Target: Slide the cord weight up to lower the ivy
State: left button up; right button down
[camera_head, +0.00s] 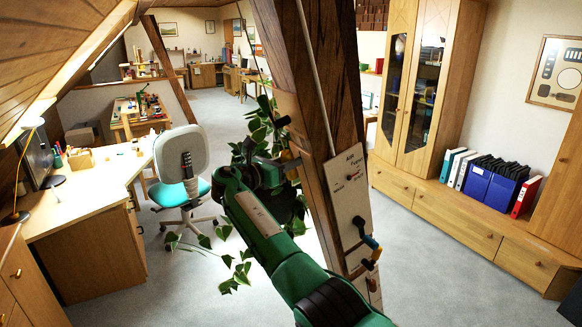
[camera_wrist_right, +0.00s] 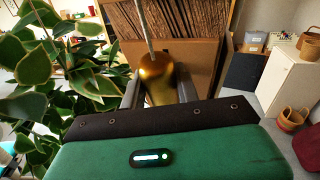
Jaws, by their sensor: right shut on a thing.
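The cord weight, a rounded brass piece on a thin cord, shows in the right wrist view (camera_wrist_right: 156,72) between the two grey fingers of my right gripper (camera_wrist_right: 157,90). In the head view my right gripper (camera_head: 282,163) is at the left side of the timber brace (camera_head: 325,80), and a small bit of the weight (camera_head: 289,156) shows there. The gripper is shut on the weight. The ivy (camera_head: 257,130) hangs behind my right arm, with trailing leaves (camera_head: 238,272) below. Its variegated leaves (camera_wrist_right: 60,75) fill the left of the wrist view. My left gripper is out of view.
A pale board (camera_head: 349,190) with lettering and a lever (camera_head: 368,240) is on the brace, close to my right forearm. A desk (camera_head: 95,195) and a teal-seated chair (camera_head: 185,185) stand at the left. A cabinet (camera_head: 430,85) stands at the right. Grey floor is open between.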

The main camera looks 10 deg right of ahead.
jog(key=shift+r, duration=0.35)
jog(key=c, duration=1)
grip_release()
jog(key=shift+a, duration=0.1)
jog(key=shift+c, duration=0.2)
jog(key=shift+f, duration=0.15)
jog(key=shift+s+a+f, duration=0.1)
jog(key=shift+s+a, duration=0.05)
jog(key=shift+a, duration=0.05)
jog(key=b+v, duration=0.5)
jog(key=v, duration=0.8)
jog(key=shift+s+a, duration=0.15)
